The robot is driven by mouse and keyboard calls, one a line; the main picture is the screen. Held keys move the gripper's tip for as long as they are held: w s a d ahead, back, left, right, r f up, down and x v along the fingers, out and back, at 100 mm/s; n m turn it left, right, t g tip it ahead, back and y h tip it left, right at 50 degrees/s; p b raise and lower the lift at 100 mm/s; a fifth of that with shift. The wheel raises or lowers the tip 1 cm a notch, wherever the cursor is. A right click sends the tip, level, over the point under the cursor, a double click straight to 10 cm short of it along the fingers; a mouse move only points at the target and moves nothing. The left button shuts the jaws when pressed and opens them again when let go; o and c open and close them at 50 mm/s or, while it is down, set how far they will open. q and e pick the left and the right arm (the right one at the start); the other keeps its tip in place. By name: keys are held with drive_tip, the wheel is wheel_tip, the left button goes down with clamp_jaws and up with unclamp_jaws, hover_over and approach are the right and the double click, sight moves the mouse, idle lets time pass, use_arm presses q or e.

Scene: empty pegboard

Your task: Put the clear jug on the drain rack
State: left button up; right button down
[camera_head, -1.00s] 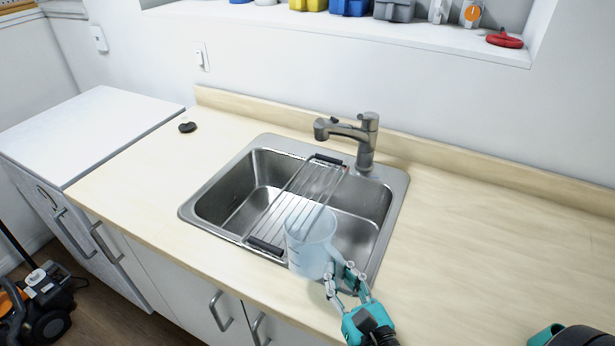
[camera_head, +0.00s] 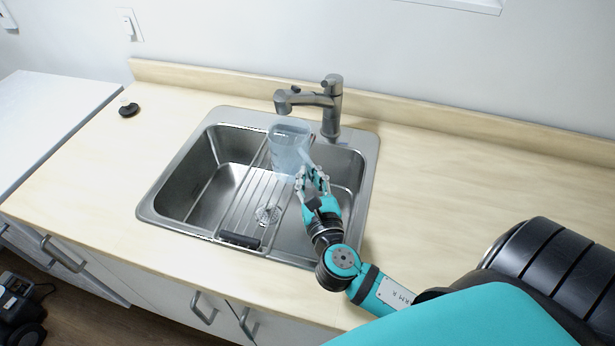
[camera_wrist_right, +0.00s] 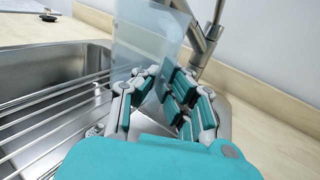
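The clear jug (camera_head: 288,146) is pale blue and see-through, and stands upright at the far end of the drain rack, near the faucet. The drain rack (camera_head: 250,206) is a set of metal bars lying across the sink. The jug hides its far end; I cannot tell whether the jug's base touches the bars. My right gripper (camera_head: 312,178) is on the jug's near right side, with its fingers shut around the handle. The right wrist view shows the jug (camera_wrist_right: 145,42) just beyond the fingers (camera_wrist_right: 158,92), and rack bars (camera_wrist_right: 55,110) at left. My left gripper is not in view.
The steel sink (camera_head: 190,185) has open basins on both sides of the rack. The faucet (camera_head: 325,105) stands close behind the jug. A small black object (camera_head: 128,109) lies on the counter at left. The wooden counter (camera_head: 450,165) at right is bare.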

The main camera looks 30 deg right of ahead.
drive_tip(key=shift+w+d, duration=0.15)
drive_tip(key=shift+w, duration=0.2)
drive_tip(key=shift+f, duration=0.3)
wheel_tip(320, 180, down, 3)
drive_tip(key=shift+r, duration=0.1)
drive_tip(key=shift+f+b, duration=0.2)
drive_tip(key=shift+b, duration=0.1)
drive_tip(key=c, duration=1.5)
unclamp_jaws()
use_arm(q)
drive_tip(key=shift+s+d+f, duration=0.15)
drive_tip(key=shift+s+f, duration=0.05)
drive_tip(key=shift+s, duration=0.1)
